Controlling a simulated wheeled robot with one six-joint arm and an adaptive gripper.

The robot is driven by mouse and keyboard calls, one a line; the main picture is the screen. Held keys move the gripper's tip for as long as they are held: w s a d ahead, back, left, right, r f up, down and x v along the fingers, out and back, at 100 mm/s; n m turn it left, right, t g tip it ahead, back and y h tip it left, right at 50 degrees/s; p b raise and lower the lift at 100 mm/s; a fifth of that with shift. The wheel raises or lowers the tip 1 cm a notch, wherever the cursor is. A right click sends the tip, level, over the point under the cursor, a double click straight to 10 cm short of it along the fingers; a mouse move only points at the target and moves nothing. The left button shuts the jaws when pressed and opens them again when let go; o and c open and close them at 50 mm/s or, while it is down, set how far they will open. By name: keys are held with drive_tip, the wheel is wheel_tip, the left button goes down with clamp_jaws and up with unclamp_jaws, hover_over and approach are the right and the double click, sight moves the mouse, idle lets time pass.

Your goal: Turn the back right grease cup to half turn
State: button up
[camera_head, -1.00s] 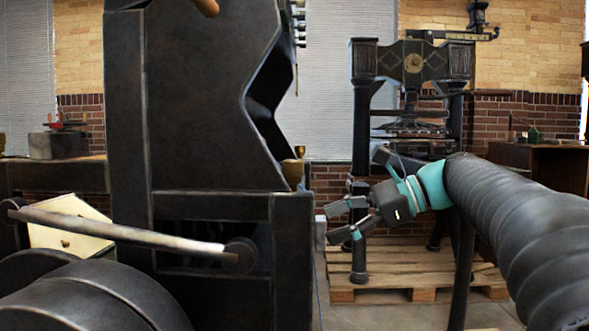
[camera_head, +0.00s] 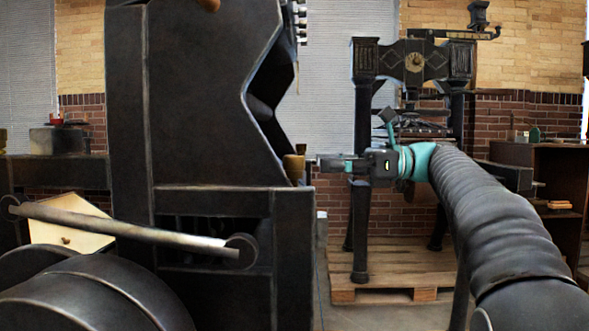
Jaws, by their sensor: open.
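Two brass grease cups sit close together at the right edge of the big black press (camera_head: 210,95). The nearer, larger cup (camera_head: 292,167) partly covers the back right grease cup (camera_head: 301,149), of which only the upper part shows. My gripper (camera_head: 322,163) is open and empty. It points left, roughly level with the cups, and its fingertips are a short gap to the right of them in the picture. Its depth relative to the back cup is hard to tell. Which way the cup is turned cannot be made out.
A pale lever bar (camera_head: 130,232) and a black roller (camera_head: 95,295) fill the lower left. Another hand press (camera_head: 362,225) stands on a wooden pallet (camera_head: 385,285) behind my arm. A wooden desk (camera_head: 560,170) is at the right.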

sight(295, 162)
drive_tip(key=a+b, duration=0.1)
drive_tip(key=a, duration=0.5)
drive_tip(key=shift+s+a, duration=0.1)
drive_tip(key=shift+a, duration=0.15)
drive_tip(key=c, duration=1.2)
drive_tip(key=shift+o, duration=0.2)
drive_tip(key=shift+r, duration=0.1)
